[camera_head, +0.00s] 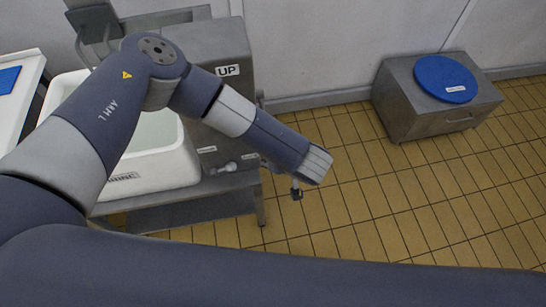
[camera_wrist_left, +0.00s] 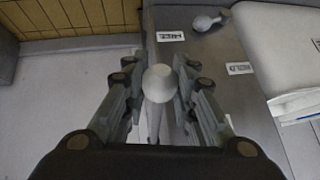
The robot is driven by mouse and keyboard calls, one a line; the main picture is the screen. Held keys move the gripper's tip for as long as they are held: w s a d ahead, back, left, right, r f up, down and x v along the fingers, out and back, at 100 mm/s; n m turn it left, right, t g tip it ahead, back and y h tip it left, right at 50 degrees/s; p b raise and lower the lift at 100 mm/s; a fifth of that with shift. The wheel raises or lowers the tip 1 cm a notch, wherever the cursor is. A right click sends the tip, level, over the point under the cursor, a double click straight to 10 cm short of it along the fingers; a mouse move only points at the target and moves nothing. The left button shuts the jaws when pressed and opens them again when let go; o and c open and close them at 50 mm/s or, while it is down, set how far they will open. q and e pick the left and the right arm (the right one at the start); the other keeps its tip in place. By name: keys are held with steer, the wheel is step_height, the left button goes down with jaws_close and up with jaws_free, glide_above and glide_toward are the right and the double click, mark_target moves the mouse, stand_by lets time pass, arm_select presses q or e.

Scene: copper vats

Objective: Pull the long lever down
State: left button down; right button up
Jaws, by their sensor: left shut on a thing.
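The long lever (camera_wrist_left: 159,84) shows in the left wrist view as a pale rod with a round knob. It stands between the fingers of my left gripper (camera_wrist_left: 160,66), which is shut on it. In the head view my left arm reaches in from the left over the machine, and its wrist hides the gripper and most or all of the long lever. My right gripper is not in view.
A short lever (camera_head: 227,168) with a pale knob sits on the grey machine (camera_head: 215,45), which carries an "UP" label (camera_head: 228,70). A white basin (camera_head: 165,165) stands left of it. A metal box with a blue lid (camera_head: 440,75) stands right. Tiled floor (camera_head: 400,210) between is clear.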

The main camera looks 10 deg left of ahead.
arm_select(q)
steer(key=shift+s+f, duration=0.1)
steer(key=shift+f, duration=0.05)
steer(key=c, duration=1.3)
jaws_free()
steer(key=shift+d, duration=0.1)
steer(key=v, duration=1.2)
